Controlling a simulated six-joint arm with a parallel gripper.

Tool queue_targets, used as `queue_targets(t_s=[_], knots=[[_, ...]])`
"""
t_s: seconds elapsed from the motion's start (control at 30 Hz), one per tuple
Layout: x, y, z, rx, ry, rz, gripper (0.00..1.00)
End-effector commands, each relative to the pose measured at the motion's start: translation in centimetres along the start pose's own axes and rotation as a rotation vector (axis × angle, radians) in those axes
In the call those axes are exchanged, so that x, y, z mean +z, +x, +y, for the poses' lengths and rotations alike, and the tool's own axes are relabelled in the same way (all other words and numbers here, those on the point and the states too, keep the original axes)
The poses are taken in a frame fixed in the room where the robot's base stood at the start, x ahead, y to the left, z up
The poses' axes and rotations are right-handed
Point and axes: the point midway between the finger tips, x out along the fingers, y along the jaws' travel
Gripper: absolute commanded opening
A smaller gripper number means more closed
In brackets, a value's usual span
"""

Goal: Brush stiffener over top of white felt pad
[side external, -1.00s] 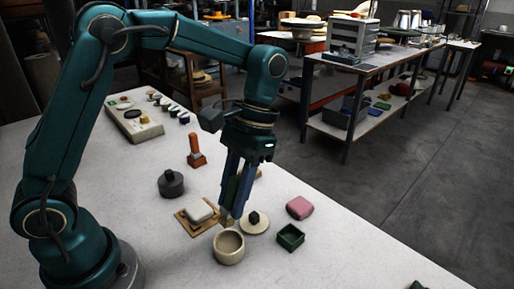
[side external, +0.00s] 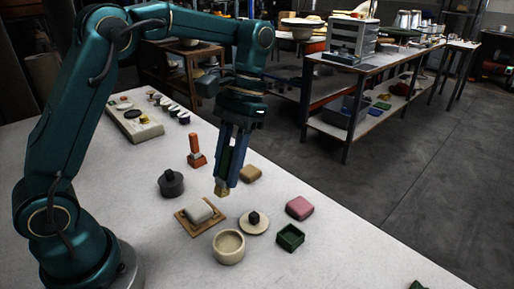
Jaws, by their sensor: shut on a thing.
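The white felt pad (side external: 198,210) lies on a square wooden board (side external: 183,223) on the table. My gripper (side external: 225,184) is shut on a small tan brush (side external: 221,189), which points down. Most of the brush is hidden between the fingers. The brush is raised above the table, just behind and to the right of the pad in the picture, apart from it. A round cream bowl (side external: 229,259) stands in front of the board; I cannot make out stiffener in it.
A cream lid with a black knob (side external: 253,218), a green square box (side external: 290,237), a pink block (side external: 299,207) and a tan block (side external: 250,173) lie to the right. A dark weight (side external: 171,183) and an orange stamp-like tool (side external: 195,152) stand behind the board.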

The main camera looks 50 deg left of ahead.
Motion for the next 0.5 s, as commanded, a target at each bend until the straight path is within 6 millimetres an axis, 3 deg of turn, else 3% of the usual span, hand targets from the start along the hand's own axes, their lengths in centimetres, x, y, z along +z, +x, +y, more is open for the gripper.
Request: queue_targets(t_s=[0.1, 0.23, 0.5], knots=[[-0.1, -2.0, -2.8, 0.001, -0.005, 0.005, 0.0], [0.7, -3.5, -4.5, -0.016, 0.039, 0.003, 0.0], [3.1, -3.2, -6.1, -0.029, 0.037, 0.0, 0.0]])
